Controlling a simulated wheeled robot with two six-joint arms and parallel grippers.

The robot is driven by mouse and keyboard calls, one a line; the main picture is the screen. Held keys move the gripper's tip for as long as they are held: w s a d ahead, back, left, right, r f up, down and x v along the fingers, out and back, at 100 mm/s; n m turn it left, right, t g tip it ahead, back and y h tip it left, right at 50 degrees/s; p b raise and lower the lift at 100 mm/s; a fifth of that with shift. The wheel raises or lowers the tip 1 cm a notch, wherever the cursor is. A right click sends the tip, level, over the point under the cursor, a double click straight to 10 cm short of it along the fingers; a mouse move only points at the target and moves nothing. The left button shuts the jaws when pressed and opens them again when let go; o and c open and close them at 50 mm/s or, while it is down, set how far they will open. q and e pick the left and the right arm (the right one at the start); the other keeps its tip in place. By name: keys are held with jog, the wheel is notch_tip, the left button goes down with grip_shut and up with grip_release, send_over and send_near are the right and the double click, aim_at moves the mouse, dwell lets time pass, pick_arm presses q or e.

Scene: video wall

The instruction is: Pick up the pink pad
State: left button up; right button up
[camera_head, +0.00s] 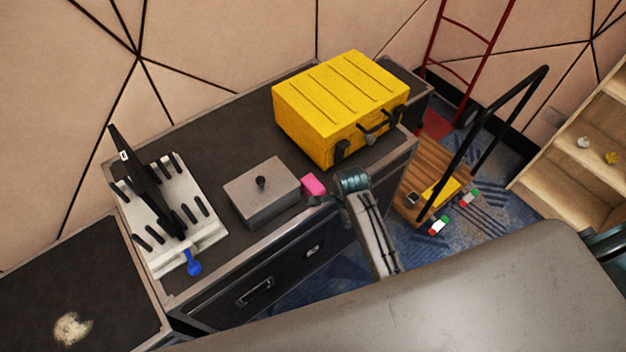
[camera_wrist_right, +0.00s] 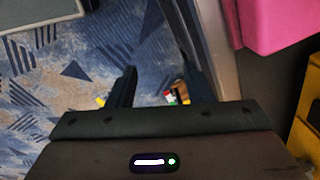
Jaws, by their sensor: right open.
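The pink pad (camera_head: 313,185) lies on the black worktop near its front edge, between the grey box and the yellow case. My right gripper (camera_head: 318,201) is at the worktop's front edge, close to the pad. In the right wrist view the pink pad (camera_wrist_right: 280,18) fills the upper right corner. It is outside the jaws, to the right of the fingers. The right gripper (camera_wrist_right: 157,82) is open, with floor showing between its fingers. I cannot tell whether it touches the pad. My left gripper is not in view.
A grey lidded box (camera_head: 262,194) stands left of the pad. A yellow case (camera_head: 335,100) stands behind and right. A white rack (camera_head: 180,215) with black pegs and a blue-handled item (camera_head: 193,262) are further left. A wooden-decked cart (camera_head: 428,185) stands on the floor to the right.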

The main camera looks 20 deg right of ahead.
jog(key=w+a+r+m+g+p, duration=0.1)
jog(key=w+a+r+m, duration=0.2)
jog(key=w+r+m, duration=0.3)
jog(key=w+a+r+m+p, duration=0.1)
jog(key=w+a+r+m, duration=0.25)
jog(key=r+m, duration=0.45)
send_over(313, 184)
jog(key=shift+y, duration=0.3)
jog(key=f, duration=0.4)
jog(key=shift+w+f+p, duration=0.2)
jog(key=shift+w+p, duration=0.1)
jog(key=shift+p, duration=0.05)
jog(key=f, duration=0.1)
jog(key=f+p, duration=0.2)
jog(key=f, duration=0.1)
jog(key=shift+s, duration=0.25)
jog(key=shift+f, duration=0.7)
jog(key=c, duration=0.6)
jog(key=shift+r, duration=0.1)
jog(key=shift+c, duration=0.2)
